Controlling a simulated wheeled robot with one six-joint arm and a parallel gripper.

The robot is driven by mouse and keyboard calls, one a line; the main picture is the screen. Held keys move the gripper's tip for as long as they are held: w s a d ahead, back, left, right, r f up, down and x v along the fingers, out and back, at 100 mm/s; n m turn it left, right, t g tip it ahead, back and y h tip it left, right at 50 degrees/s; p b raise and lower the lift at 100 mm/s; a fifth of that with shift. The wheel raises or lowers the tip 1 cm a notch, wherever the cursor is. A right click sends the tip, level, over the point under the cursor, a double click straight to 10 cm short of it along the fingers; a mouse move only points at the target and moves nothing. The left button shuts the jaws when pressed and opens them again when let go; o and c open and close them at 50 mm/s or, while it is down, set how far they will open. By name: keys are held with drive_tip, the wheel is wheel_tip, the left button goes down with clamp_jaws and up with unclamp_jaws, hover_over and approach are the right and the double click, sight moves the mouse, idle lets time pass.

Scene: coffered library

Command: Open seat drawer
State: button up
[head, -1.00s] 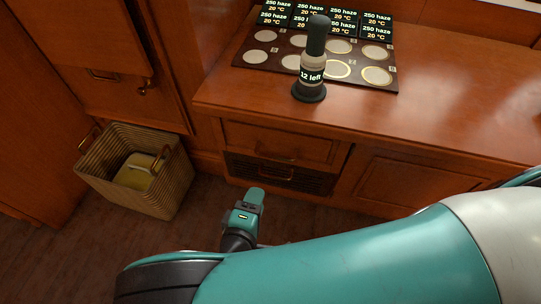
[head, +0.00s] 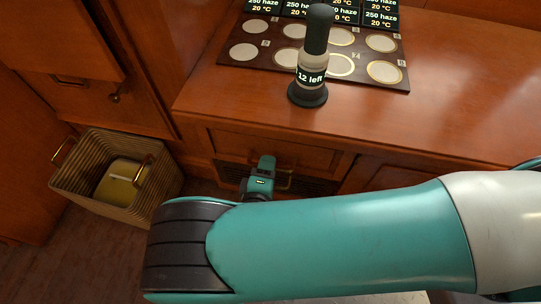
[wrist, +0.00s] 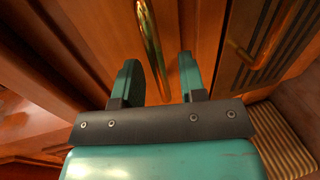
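Two drawer fronts sit one above the other under the wooden bench top in the head view: a plain wooden upper drawer (head: 235,141) and a lower drawer with a dark grille (head: 230,174). Both look shut. I cannot tell from a label which is the seat drawer. My gripper (head: 266,161) is in front of them, partly hidden by my arm. In the wrist view my gripper (wrist: 159,62) is open and empty, its fingers apart. A brass bar handle (wrist: 150,45) lies ahead, between the finger lines. The grille drawer's brass handle (wrist: 263,38) is to the right, outside the fingers.
A woven basket (head: 80,190) with a yellowish item stands on the floor at left. A closed cabinet with a small handle (head: 70,82) is at left.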

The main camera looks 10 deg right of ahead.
drive_tip(key=shift+w+d+f, duration=0.1)
drive_tip(key=shift+w+d, duration=0.05)
drive_tip(key=shift+w, duration=0.3)
clamp_jaws()
